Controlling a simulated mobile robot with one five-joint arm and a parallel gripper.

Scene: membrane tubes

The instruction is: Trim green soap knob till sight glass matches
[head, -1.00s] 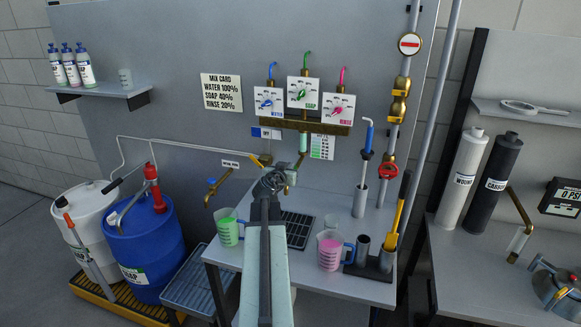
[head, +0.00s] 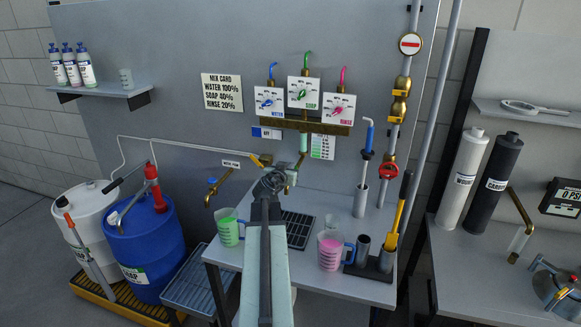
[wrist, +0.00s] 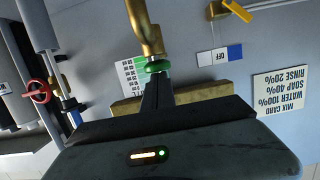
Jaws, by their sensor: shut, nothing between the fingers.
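The green soap knob (head: 303,94) is on the middle white dial panel, marked SOAP, between the blue water knob (head: 266,104) and the pink rinse knob (head: 337,112). Its exact setting is too small to read. The pale green sight glass (head: 304,142) hangs under the brass manifold, beside a card of green shades (head: 322,147). In the wrist view, upside down, my gripper (wrist: 157,82) is shut and empty, pointing toward the manifold and hiding part of it. A green ring (wrist: 158,67) shows just beyond the fingertips; I cannot tell whether they touch it. My gripper is below the knobs.
The mix card (head: 222,92) reads water 100%, soap 40%, rinse 20%. A green-filled jug (head: 228,230) and a pink-filled jug (head: 330,252) stand on the bench around a dark grate (head: 298,229). A brass spout (wrist: 145,25) lies close to my fingers.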

